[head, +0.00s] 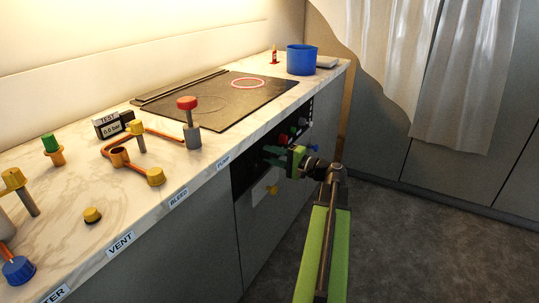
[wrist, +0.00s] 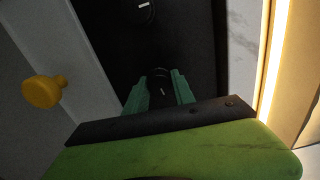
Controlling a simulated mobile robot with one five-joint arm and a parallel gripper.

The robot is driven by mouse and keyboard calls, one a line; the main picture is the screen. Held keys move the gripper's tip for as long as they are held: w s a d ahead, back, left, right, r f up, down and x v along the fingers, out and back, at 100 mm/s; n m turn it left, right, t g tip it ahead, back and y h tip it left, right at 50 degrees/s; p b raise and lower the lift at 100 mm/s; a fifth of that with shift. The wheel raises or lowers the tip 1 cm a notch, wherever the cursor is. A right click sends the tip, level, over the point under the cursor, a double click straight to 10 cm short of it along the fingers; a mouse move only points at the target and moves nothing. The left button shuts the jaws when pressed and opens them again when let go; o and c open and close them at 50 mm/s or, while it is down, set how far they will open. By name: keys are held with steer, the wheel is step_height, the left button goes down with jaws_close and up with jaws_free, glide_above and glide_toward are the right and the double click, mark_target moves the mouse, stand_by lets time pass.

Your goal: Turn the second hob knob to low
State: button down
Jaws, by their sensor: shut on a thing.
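My gripper (head: 272,156) is at the black control panel (head: 309,113) on the front of the counter, below the hob (head: 225,100). In the wrist view its green fingers (wrist: 161,82) are around a dark hob knob (wrist: 162,91) with a small white mark, shut on it. Most of this knob is hidden in shadow between the fingers, and its setting cannot be read. Another dark round knob (wrist: 146,12) with a white mark shows at the top of the wrist view. I cannot tell the knob's number in the row. One ring on the hob glows red.
A yellow knob (head: 272,190) sticks out of the front below my gripper; it also shows in the wrist view (wrist: 43,91). Small coloured parts (head: 284,137) sit on the panel beyond. A blue pot (head: 301,59) and several valves stand on the counter. The floor to the right is clear.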

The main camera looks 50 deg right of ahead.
steer(key=shift+m, duration=0.9)
steer(key=c, duration=1.1)
jaws_free()
steer(key=shift+o, duration=0.2)
steer(key=shift+s, duration=0.1)
steer(key=v, duration=1.7)
steer(key=shift+s, duration=0.2)
steer(key=shift+f, duration=0.1)
